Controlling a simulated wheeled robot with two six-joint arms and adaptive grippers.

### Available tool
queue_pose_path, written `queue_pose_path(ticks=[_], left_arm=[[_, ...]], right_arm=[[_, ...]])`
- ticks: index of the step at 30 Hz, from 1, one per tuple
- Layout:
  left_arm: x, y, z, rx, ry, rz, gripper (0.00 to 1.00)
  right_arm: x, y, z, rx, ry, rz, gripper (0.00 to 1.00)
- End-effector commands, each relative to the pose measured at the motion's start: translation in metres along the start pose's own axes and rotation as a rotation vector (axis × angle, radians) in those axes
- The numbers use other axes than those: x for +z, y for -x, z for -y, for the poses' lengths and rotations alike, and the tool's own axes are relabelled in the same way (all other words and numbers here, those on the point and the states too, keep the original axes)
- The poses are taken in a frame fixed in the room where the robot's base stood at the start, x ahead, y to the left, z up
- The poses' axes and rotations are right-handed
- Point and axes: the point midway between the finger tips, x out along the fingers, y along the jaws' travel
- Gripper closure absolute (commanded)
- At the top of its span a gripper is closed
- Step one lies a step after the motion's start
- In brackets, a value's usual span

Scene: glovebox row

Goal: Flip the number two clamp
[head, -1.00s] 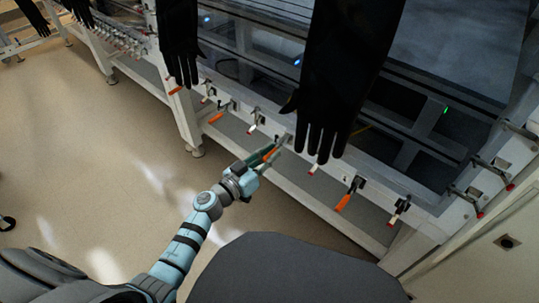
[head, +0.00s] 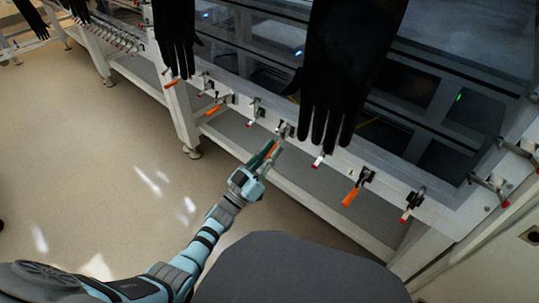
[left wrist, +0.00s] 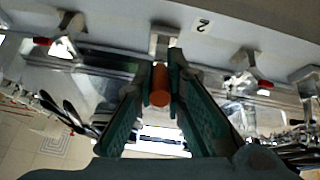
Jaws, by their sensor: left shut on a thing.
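The clamp (head: 285,130) marked with a 2 sits on the white front rail of the glovebox. Its label (left wrist: 203,22) shows upside down in the left wrist view. The clamp's orange handle (left wrist: 160,88) is between the fingers of my left gripper (head: 268,155), which is shut on it. In the left wrist view the green fingers (left wrist: 163,92) lie on either side of the handle. In the head view the fingers hide part of the handle. The right gripper is not in view.
Other clamps line the rail, such as an orange-handled one (head: 351,197) to the right and another (head: 212,110) to the left. A red-tipped clamp (head: 318,161) is close on the right. A black glove (head: 330,90) hangs just above it. Open floor (head: 90,150) lies left.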

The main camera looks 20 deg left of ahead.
Motion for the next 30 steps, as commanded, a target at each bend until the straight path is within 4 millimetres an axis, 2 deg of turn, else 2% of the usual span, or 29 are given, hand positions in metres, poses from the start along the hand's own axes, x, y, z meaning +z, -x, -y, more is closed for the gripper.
queue_pose_path(ticks=[13,14,17,26,30], left_arm=[[0.003,0.002,0.001,0.002,-0.007,-0.047,1.00],[0.003,0.002,0.001,0.002,-0.006,-0.046,0.84],[0.002,0.002,0.001,0.001,-0.007,-0.047,0.68],[0.002,0.003,0.002,0.001,-0.007,-0.048,0.68],[0.003,0.019,0.002,0.000,-0.007,-0.045,0.68]], right_arm=[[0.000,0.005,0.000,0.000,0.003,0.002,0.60],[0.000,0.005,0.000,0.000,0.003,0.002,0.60],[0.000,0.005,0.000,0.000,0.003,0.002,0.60],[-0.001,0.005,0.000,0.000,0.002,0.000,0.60],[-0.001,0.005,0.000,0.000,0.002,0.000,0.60]])
